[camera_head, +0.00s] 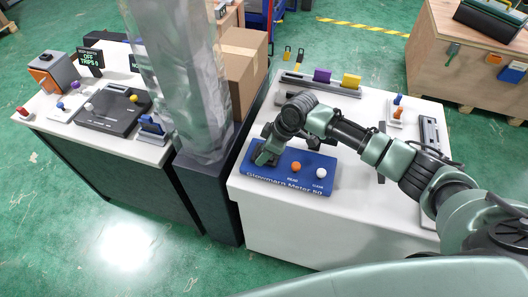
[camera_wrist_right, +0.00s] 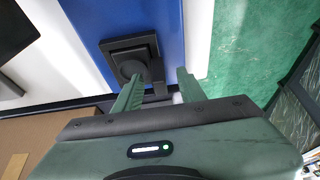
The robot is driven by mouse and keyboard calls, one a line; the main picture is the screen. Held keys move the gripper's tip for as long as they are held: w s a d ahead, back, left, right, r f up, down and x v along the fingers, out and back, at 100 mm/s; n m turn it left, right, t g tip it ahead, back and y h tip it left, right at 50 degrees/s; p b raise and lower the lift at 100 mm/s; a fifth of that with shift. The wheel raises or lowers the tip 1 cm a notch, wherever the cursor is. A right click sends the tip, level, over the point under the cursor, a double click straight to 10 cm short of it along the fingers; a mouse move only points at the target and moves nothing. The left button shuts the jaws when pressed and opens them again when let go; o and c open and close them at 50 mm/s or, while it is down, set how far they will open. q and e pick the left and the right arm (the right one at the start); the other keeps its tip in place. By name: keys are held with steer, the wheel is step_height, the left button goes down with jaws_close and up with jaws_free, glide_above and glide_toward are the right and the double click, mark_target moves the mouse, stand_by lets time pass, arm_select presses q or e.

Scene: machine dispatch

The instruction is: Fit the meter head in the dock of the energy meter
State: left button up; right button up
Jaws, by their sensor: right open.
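The energy meter (camera_head: 318,184) is a blue box lettered "Glowmarn Meter 60", with an orange button and a white button, on the white table. In the right wrist view its blue face (camera_wrist_right: 165,20) carries a black square dock (camera_wrist_right: 112,46). A black rounded piece (camera_wrist_right: 132,68) sits at the dock with a narrow part toward my fingers; I cannot tell if it is the meter head or how it is seated. My right gripper (camera_head: 264,158) is low over the meter's left end. My left gripper is not in view.
A small dark object (camera_head: 314,143) lies behind the meter. A wrapped pillar (camera_head: 185,80) and a cardboard box (camera_head: 240,70) are close on the left.

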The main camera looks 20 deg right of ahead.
steer(key=b+v, duration=0.1)
steer(key=v, duration=0.6)
steer(key=shift+r+b, duration=0.35)
